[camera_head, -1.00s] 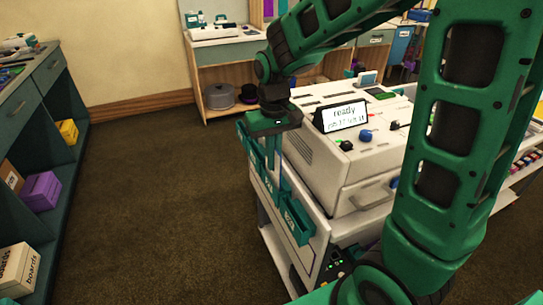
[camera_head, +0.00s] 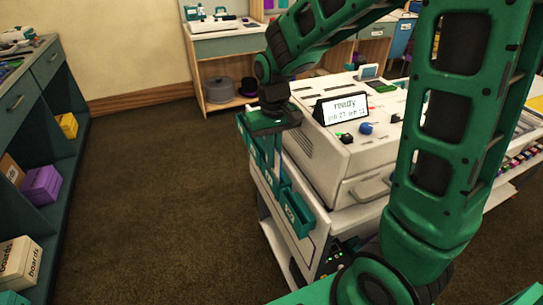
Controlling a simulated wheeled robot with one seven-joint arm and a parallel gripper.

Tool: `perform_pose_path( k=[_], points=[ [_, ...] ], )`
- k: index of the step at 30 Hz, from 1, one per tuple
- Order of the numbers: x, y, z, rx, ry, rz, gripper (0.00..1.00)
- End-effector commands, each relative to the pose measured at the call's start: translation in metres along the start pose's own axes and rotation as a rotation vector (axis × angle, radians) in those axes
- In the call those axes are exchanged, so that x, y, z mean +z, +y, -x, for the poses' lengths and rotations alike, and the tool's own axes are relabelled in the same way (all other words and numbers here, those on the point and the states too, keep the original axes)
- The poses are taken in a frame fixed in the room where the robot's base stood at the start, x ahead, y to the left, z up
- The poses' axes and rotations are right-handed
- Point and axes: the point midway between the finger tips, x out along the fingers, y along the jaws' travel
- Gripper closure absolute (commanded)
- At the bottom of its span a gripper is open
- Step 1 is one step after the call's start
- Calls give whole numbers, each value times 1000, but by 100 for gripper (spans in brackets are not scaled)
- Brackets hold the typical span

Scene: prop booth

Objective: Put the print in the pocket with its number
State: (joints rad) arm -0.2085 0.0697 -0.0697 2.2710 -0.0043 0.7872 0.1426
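A row of teal pockets (camera_head: 297,214) hangs on the left side of the white machine's stand. The nearest pocket bears a pale number too small to read surely. Other pockets behind it are partly covered by my gripper (camera_head: 271,155). My gripper points down over the middle of the row, its teal fingers in front of or at the pockets; I cannot tell whether they touch. Its fingertips are hard to separate from the same-coloured pockets, so its opening is unclear. I cannot make out the print in this view.
The white machine (camera_head: 362,150) has a small screen (camera_head: 342,108) reading "ready" with a smaller line below. A shelf unit with a purple box (camera_head: 41,186) and a boards box (camera_head: 19,262) stands at the left. The brown carpet (camera_head: 160,200) between is clear.

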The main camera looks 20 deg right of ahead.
Motion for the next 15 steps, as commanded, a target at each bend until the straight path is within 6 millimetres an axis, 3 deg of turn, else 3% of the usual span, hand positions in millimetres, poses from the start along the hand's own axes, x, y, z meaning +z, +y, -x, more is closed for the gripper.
perform_pose_path(
  k=[3, 6, 15],
  points=[
    [0, 0, 0, 0, 0, 0, 100],
    [0, 0, 0, 0, 0, 0, 76],
    [0, 0, 1, 0, 0, 0, 76]
  ],
)
